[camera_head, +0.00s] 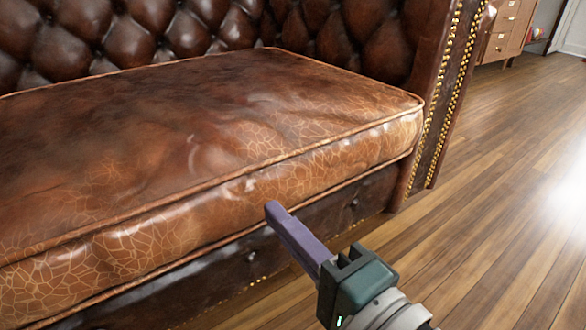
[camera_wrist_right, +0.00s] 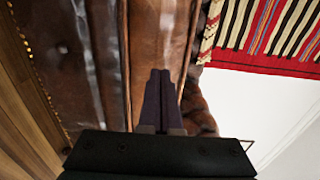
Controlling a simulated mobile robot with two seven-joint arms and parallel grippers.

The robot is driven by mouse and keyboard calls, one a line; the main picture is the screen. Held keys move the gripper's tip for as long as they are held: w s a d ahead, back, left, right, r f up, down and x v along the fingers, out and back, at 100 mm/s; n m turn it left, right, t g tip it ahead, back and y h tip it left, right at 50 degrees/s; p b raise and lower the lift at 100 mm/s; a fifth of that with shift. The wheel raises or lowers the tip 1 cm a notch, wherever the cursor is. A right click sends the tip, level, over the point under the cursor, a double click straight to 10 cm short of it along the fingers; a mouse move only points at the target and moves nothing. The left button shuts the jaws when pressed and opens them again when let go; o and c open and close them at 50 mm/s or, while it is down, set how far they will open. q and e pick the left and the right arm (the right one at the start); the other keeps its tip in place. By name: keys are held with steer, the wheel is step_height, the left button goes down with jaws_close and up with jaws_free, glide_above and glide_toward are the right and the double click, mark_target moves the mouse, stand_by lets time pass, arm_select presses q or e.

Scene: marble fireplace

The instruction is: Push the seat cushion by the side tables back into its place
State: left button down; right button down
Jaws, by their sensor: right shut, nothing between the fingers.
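The seat cushion (camera_head: 200,150) is brown, cracked leather with piped edges. It lies on a tufted leather sofa (camera_head: 250,258) and fills most of the head view. Its front face sticks out past the sofa's front at the right end. My right gripper (camera_head: 273,210) is shut and empty, with its purple fingertips right at the cushion's lower front edge; I cannot tell if they touch. In the right wrist view the shut fingers (camera_wrist_right: 158,78) point at the cushion's front face (camera_wrist_right: 165,35). My left gripper is not in view. No side tables can be made out.
The sofa's right arm (camera_head: 440,95), edged with brass studs, stands beside the cushion. Open wooden floor (camera_head: 500,200) lies to the right. A wooden drawer unit (camera_head: 505,30) stands at the back right. A striped textile (camera_wrist_right: 265,35) shows in the right wrist view.

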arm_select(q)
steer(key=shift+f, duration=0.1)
arm_select(e)
steer(key=shift+w+a, duration=0.1)
arm_select(q)
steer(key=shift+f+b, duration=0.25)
steer(key=shift+b, duration=0.15)
arm_select(e)
steer(key=shift+w+a, duration=0.4)
steer(key=shift+w, duration=0.15)
steer(key=shift+w, duration=0.1)
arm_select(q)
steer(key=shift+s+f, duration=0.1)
arm_select(e)
steer(key=shift+w+a+f+b, duration=0.1)
steer(key=shift+f+b, duration=0.05)
steer(key=shift+b, duration=0.15)
steer(key=shift+r+p, duration=0.25)
steer(key=shift+p, duration=0.45)
steer(key=shift+s, duration=0.25)
steer(key=shift+p+v, duration=0.55)
steer(key=shift+v, duration=0.6)
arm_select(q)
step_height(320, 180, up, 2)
arm_select(e)
steer(key=shift+w+f, duration=0.1)
steer(key=shift+w, duration=0.05)
